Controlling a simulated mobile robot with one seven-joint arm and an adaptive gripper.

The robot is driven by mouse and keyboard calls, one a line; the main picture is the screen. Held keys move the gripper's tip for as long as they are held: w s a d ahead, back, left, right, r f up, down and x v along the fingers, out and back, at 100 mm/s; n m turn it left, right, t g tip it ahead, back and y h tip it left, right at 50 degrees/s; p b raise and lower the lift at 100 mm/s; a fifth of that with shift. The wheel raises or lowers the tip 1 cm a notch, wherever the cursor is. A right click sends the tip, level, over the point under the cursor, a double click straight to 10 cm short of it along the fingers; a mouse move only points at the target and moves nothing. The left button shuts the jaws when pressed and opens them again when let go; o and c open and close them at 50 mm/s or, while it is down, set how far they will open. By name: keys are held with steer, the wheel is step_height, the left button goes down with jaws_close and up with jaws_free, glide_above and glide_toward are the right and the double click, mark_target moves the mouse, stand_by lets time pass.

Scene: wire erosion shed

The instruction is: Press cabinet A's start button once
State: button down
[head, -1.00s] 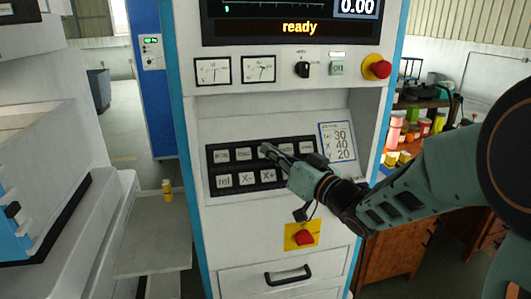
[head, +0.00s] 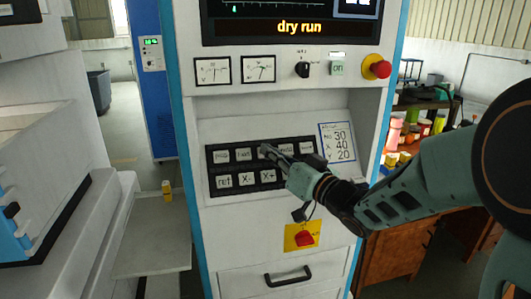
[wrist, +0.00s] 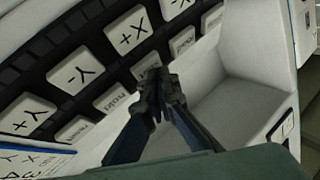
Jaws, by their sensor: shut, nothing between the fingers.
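A white control cabinet (head: 215,245) with blue side edges faces me; I see no letter A on it. Its screen (head: 290,27) reads "dry run". The sloped black keypad (head: 221,170) has two rows of white keys. My gripper (head: 264,150) is shut and empty, with its tips at a key in the middle of the top row. In the wrist view the tips (wrist: 158,78) cover part of that key (wrist: 146,64), so its label is hidden. I cannot tell whether they touch it.
A red switch on a yellow plate (head: 303,236) is below the keypad. A settings card (head: 338,142) is right of the keys.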

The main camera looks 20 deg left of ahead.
steer(key=shift+s+d+r, duration=0.3)
steer(key=shift+s+r, duration=0.15)
steer(key=shift+s, duration=0.15)
steer(key=shift+s+d+r+p, duration=0.55)
steer(key=shift+s+r+p, duration=0.2)
steer(key=shift+s, duration=0.1)
steer(key=shift+s+d+r+p, duration=0.55)
steer(key=shift+s+r+p, duration=0.1)
steer(key=shift+s+r, duration=0.15)
steer(key=shift+f, duration=0.1)
